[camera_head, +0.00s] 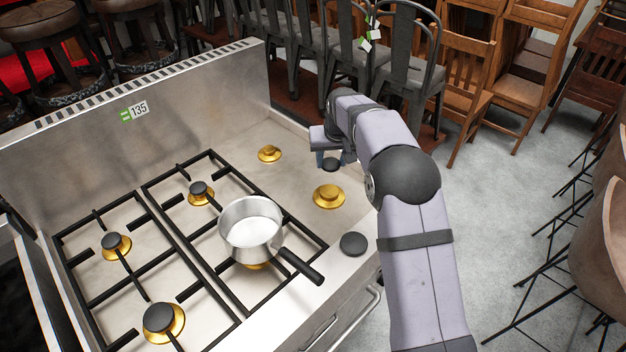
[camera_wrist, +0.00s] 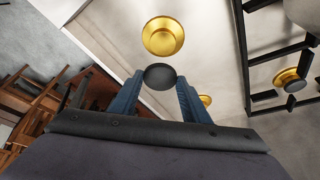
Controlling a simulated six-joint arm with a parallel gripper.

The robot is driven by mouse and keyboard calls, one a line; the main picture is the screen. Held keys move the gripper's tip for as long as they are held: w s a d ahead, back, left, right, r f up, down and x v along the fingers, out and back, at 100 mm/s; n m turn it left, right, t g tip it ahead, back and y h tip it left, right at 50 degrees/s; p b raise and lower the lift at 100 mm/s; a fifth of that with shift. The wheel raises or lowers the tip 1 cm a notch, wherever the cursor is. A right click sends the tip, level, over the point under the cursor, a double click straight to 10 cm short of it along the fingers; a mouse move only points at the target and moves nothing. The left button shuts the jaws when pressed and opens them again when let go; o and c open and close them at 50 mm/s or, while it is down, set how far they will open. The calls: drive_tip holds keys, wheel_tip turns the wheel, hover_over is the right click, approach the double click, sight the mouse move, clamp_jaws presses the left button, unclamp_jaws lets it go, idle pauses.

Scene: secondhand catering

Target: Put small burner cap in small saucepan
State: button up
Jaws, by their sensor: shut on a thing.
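The small burner cap (camera_head: 331,165) is a dark round disc held between the fingertips of my gripper (camera_head: 329,158), above the right part of the stove top. In the wrist view my gripper (camera_wrist: 160,88) has its blue fingers either side of the cap (camera_wrist: 160,75). The small saucepan (camera_head: 251,222) is silver and open, with a black handle pointing to the lower right. It stands upright on the right-hand grate, to the lower left of my gripper. Its visible inside looks empty.
A bare brass burner (camera_head: 329,196) is near the held cap, with another brass burner (camera_head: 269,153) behind. A larger dark cap (camera_head: 353,243) lies at the stove's front edge. Black grates (camera_head: 185,259) cover the left and middle. A steel backsplash (camera_head: 165,125) stands behind.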

drive_tip(key=shift+a, duration=0.4)
drive_tip(key=s+a+r+n+b, duration=0.2)
drive_tip(key=a+r, duration=0.3)
drive_tip(key=a, duration=0.6)
drive_tip(key=s+a+r+n+y+b, duration=0.15)
drive_tip(key=s+a+r, duration=0.25)
drive_tip(key=s+a, duration=0.4)
drive_tip(key=n+b, duration=0.1)
hover_over(254, 239)
drive_tip(key=s, duration=0.1)
wheel_tip(254, 239, down, 6)
drive_tip(key=shift+s+d+f+p, duration=0.15)
drive_tip(key=shift+f+p, duration=0.3)
drive_tip(key=shift+f, duration=1.9)
drive_tip(key=shift+w+d+f+p, duration=0.15)
drive_tip(key=shift+f+p, duration=0.3)
drive_tip(key=shift+f, duration=1.9)
drive_tip(key=shift+f, duration=0.15)
drive_tip(key=o, duration=0.8)
drive_tip(key=shift+s+g, duration=0.1)
drive_tip(key=shift+g, duration=0.2)
drive_tip(key=shift+o, duration=0.4)
